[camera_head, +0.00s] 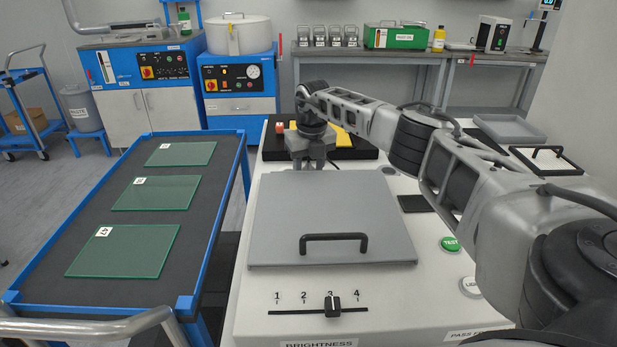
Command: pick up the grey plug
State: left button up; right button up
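I cannot make out a grey plug in the head view. The black pad (271,150) at the back of the white machine is partly covered by my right arm. My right gripper (307,166) points down at the front edge of this pad, just behind the grey lid (285,205). Its fingertips are small and dark here, and I cannot tell whether they are open or hold something. My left gripper is not in view.
A small red piece (280,127) and a yellow piece (343,139) sit on the pad. The lid has a black handle (334,237). Left stands a blue-framed trolley (60,272) with numbered green glass plates (125,250). A grey tray (512,128) lies at right.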

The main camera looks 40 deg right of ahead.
aim_at(309, 162)
grip_shut()
notch_tip(309, 162, up, 10)
jog(key=shift+r, duration=0.1)
dwell(0.4)
